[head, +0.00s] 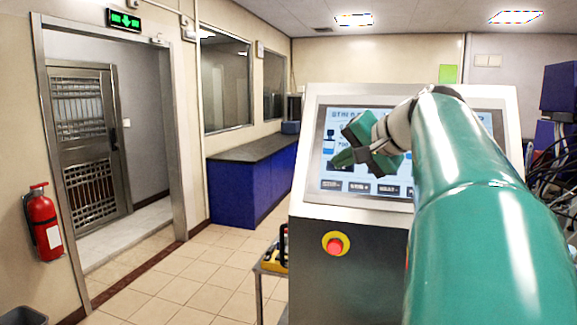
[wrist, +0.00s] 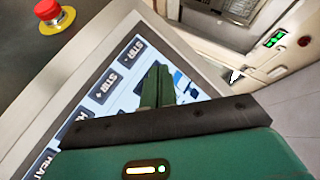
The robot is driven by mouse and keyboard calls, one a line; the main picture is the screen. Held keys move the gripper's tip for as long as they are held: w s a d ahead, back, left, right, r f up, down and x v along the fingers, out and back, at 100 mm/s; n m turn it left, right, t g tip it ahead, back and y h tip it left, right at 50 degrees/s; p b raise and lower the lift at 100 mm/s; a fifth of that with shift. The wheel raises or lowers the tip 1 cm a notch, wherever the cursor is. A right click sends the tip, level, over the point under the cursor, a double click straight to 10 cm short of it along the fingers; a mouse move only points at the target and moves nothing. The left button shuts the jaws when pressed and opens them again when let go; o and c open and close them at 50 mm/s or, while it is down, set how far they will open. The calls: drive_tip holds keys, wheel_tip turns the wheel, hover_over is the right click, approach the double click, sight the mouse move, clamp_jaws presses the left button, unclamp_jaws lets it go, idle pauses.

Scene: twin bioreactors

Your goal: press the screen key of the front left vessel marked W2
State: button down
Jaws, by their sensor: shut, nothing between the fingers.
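A lit touch screen (head: 320,172) is set in a pale sloped cabinet panel. Dark keys (head: 359,187) run along its lower edge, and a blue vessel drawing (head: 329,142) shows at its left. The wrist view shows keys STIR - (wrist: 132,50) and STIR + (wrist: 103,85), with HEAT (wrist: 42,163) partly cut off. I cannot make out a W2 mark. My gripper (head: 343,158) is in front of the screen's left half, its fingers (wrist: 156,84) shut and empty. I cannot tell whether the tips touch the glass. My gripper and arm hide the screen's middle and right.
A red stop button (head: 334,246) on a yellow ring sits below the screen; it also shows in the wrist view (wrist: 52,14). A trolley with a yellow item (head: 274,262) stands left of the cabinet. Cables (head: 560,165) hang at the right.

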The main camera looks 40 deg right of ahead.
drive_tip(key=shift+w+d+f, duration=0.2)
drive_tip(key=shift+d, duration=0.1)
drive_tip(key=shift+w+d+f, duration=0.2)
drive_tip(key=shift+d, duration=0.05)
idle(1.0)
drive_tip(key=shift+s+a+r, duration=0.4)
drive_tip(key=shift+a, duration=0.15)
drive_tip(key=shift+r, duration=0.1)
drive_tip(key=s+a+r, duration=0.2)
drive_tip(key=a, duration=0.1)
drive_tip(key=shift+s+a+r, duration=0.15)
drive_tip(key=shift+s+a, duration=0.05)
drive_tip(key=shift+s, duration=0.15)
idle(0.4)
idle(0.6)
